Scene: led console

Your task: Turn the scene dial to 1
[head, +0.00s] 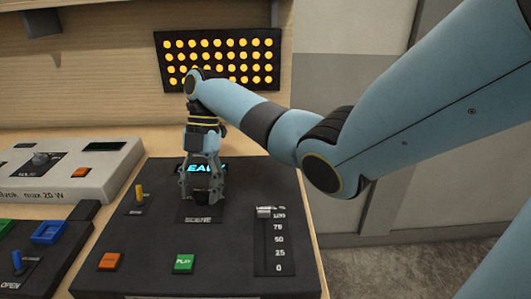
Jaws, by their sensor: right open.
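The scene dial sits above the SCENE label (198,220) on the dark console (225,257). My right gripper (203,198) points down over the dial with its fingers spread around that spot. The fingers hide most of the dial, so its setting and any contact cannot be told. A cyan lit display (223,168) behind the gripper is partly covered and reads in part "EA". My left gripper is not in view.
The console also carries a yellow toggle (139,192), an orange button (110,262), a green PLAY button (184,263) and a slider (264,212). An LED panel (260,58) with lit yellow dots hangs behind. A grey device (100,180) stands at left.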

